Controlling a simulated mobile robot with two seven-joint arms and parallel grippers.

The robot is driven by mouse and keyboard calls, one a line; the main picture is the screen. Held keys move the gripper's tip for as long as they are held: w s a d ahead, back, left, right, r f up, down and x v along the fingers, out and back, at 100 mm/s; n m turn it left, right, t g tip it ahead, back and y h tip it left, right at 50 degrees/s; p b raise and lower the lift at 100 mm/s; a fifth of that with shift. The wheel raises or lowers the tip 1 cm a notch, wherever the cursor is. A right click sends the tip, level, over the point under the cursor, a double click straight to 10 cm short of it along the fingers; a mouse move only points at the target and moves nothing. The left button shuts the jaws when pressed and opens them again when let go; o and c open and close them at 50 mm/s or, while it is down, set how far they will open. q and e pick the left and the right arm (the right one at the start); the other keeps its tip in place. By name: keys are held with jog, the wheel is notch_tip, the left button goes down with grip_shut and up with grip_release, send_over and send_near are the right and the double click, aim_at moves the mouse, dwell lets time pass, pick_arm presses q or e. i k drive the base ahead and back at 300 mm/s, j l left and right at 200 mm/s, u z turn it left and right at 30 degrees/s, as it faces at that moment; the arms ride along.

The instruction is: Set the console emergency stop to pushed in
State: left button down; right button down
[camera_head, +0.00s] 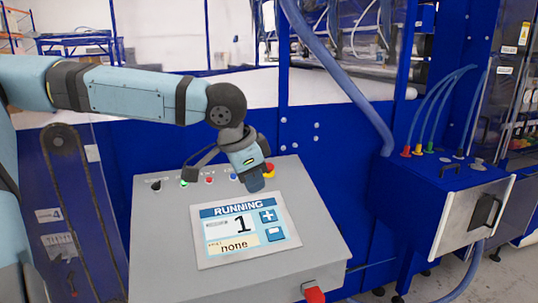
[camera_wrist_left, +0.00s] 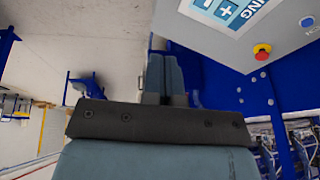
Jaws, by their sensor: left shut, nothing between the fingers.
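The grey console (camera_head: 160,240) stands in front of me with its sloped top facing up. The emergency stop (camera_head: 269,170), a red button on a yellow base, sits at the right end of the control row and is partly hidden by my left gripper (camera_head: 256,182). In the left wrist view the emergency stop (camera_wrist_left: 262,51) shows whole, to the right of and apart from my shut, empty gripper (camera_wrist_left: 164,62) in the picture. I cannot tell whether the button is in or out. In the head view the fingertips point down, over the panel near the button. My right gripper is not in view.
The console screen (camera_head: 244,231) reads RUNNING, 1, none. Green (camera_head: 184,184), red (camera_head: 209,180) and blue (camera_head: 233,177) controls share the row. A red part (camera_head: 314,295) sits at the console's front. A blue cabinet with hoses (camera_head: 440,185) stands at right.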

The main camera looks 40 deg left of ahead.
aim_at(270, 166)
jog(key=i+j, duration=0.45)
jog(key=j, duration=0.2)
jog(key=i+j, duration=0.5)
jog(key=j, duration=0.1)
